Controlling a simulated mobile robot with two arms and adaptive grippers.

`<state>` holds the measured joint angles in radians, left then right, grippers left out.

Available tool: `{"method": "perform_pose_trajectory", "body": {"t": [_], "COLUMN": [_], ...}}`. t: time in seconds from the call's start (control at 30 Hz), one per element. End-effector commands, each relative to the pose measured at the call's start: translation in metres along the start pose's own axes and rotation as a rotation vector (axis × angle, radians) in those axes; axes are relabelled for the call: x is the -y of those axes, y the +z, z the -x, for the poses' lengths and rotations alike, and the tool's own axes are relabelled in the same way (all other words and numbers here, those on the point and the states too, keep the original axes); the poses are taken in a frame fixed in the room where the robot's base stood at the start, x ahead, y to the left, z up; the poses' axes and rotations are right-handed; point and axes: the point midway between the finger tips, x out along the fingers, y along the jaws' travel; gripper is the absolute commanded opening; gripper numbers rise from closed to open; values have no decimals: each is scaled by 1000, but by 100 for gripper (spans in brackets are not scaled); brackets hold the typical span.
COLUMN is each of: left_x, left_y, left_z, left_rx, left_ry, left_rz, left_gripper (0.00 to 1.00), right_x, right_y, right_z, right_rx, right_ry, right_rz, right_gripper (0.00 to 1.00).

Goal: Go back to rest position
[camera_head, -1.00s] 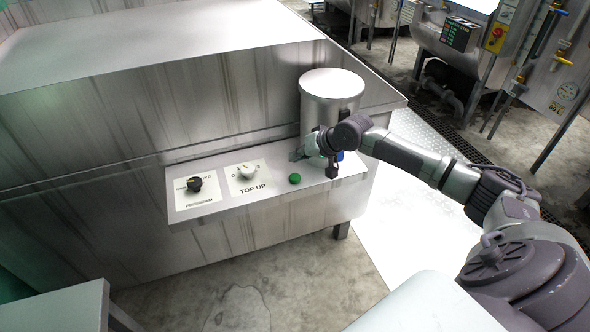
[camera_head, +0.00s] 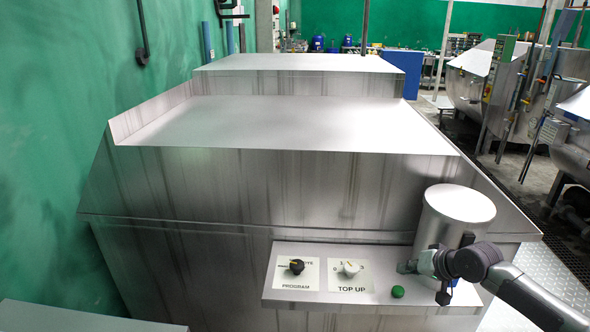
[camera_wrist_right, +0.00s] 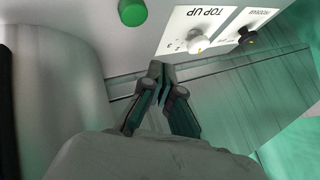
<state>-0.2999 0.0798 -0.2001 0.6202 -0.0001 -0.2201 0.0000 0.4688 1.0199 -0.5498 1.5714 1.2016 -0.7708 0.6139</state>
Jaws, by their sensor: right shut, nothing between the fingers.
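My right gripper (camera_head: 406,267) is over the right part of the control panel (camera_head: 330,299), in front of the metal cylinder (camera_head: 458,208). Its two dark fingers (camera_wrist_right: 156,72) are shut with nothing between them in the right wrist view. The green button (camera_head: 398,292) is just below the fingers in the head view. It also shows in the right wrist view (camera_wrist_right: 132,12), apart from them. The black PROGRAM knob (camera_head: 296,266) and white TOP UP knob (camera_head: 350,268) are to the left. My left gripper is not in view.
The large metal machine (camera_head: 300,185) fills the middle behind the panel. A green wall (camera_head: 70,130) closes off the left. Other metal machines (camera_head: 492,75) stand at the right, beyond a light tread-plate floor strip (camera_head: 555,268).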

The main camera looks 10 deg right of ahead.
Motion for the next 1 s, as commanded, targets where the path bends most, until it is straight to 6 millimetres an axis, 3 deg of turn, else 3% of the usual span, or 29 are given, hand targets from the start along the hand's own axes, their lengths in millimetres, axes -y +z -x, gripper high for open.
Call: {"method": "perform_pose_trajectory", "body": {"t": [0.07,0.17,0.3,0.4,0.5,0.7,1.0], "left_x": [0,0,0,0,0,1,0], "left_y": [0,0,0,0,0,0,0], "left_z": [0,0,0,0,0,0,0], "left_rx": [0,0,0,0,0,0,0], "left_ry": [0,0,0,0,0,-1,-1], "left_rz": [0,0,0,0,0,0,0], "left_gripper": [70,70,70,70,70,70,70], "right_x": [7,23,53,73,80,74,50], "right_y": [23,74,177,248,294,335,364], "right_z": [-9,-24,-36,-26,-5,34,89], "right_rx": [36,108,223,278,299,323,370], "right_ry": [-5,-12,-31,-33,-1,93,250], "right_rz": [34,127,319,453,542,602,598], "right_gripper": [0,0,0,0,0,0,0]}}
